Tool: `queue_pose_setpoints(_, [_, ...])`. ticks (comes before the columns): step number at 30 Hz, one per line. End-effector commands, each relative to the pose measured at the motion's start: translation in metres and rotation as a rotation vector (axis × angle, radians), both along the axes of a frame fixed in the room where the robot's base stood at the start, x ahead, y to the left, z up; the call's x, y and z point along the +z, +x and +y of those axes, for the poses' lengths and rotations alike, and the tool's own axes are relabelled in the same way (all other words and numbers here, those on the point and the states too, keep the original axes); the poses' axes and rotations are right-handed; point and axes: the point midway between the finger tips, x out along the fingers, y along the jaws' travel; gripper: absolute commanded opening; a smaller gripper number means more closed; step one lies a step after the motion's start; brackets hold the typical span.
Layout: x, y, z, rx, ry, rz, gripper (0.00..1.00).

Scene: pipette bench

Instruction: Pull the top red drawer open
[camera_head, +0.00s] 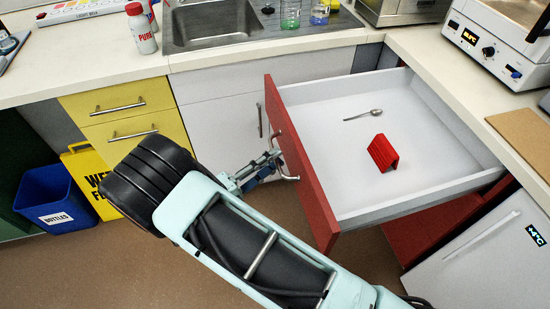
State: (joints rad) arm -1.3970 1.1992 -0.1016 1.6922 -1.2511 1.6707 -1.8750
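The top red drawer (300,166) stands far out of the cabinet on the right, with its white inside in view. Inside it lie a metal spoon (362,115) and a small red ridged object (383,153). A metal bar handle (284,165) is on its red front. My gripper (272,162) is at this handle, coming from the left. Its fingers are small and overlap the handle in the picture, so I cannot tell whether they are closed around it.
Another red drawer front (425,228) is below the open one. A white fridge (485,255) is at lower right. A blue bin (55,198) and a yellow wet-floor sign (88,176) stand left. Brown floor is clear between them and the open drawer, apart from my arm.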

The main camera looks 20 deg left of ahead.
Motion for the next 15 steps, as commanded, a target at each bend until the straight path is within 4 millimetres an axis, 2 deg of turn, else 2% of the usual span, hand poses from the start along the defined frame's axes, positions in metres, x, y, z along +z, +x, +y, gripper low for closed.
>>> queue_pose_setpoints(9, [-0.008, -0.056, 0.034, 0.002, 0.001, 0.002, 0.25])
queue_pose_setpoints(15, [-0.011, -0.083, 0.051, 0.001, 0.000, 0.001, 0.25])
